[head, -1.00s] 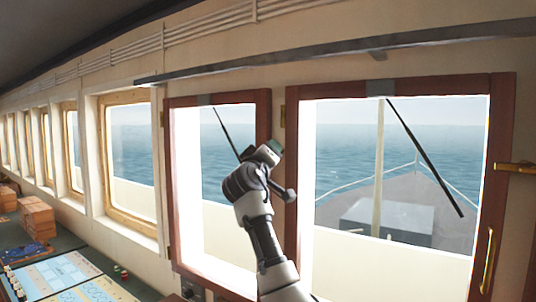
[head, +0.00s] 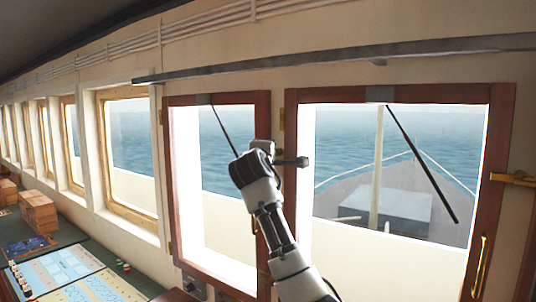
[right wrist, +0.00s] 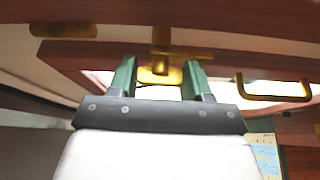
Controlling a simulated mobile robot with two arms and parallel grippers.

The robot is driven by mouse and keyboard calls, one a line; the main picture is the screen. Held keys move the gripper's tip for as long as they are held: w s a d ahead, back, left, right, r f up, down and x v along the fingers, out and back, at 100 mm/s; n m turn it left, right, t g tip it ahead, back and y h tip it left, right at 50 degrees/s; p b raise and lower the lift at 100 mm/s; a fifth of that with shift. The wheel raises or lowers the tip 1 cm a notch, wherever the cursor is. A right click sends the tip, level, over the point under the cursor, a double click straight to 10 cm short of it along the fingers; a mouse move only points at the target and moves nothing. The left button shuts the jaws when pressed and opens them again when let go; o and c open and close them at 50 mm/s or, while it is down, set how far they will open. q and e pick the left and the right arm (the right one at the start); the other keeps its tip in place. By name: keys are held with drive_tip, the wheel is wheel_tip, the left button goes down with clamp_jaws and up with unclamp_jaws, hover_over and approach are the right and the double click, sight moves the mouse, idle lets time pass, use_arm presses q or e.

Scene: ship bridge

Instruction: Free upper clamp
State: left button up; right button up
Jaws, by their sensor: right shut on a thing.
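A brass clamp (right wrist: 160,72) shows in the right wrist view against a red-brown wooden window frame (right wrist: 75,52). The green fingers of my right gripper (right wrist: 160,80) stand on either side of its plate and are shut on it. In the head view my right arm reaches up to the frame between the two wooden windows. Another brass clamp (head: 513,179) sits on the right window's outer frame in the head view. My left gripper is in neither view.
A brass pull handle (right wrist: 272,90) is close to the right of my fingers in the right wrist view. The left window (head: 215,100) and right window (head: 400,94) look shut. A chart desk (head: 70,240) with boxes (head: 38,210) lies at lower left.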

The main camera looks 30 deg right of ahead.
drive_tip(key=shift+n, duration=0.3)
idle(0.4)
drive_tip(key=o, duration=0.9)
drive_tip(key=shift+w+a, duration=0.1)
drive_tip(key=shift+a, duration=0.05)
drive_tip(key=b+v, duration=0.6)
drive_tip(key=v, duration=0.5)
drive_tip(key=shift+w, duration=0.1)
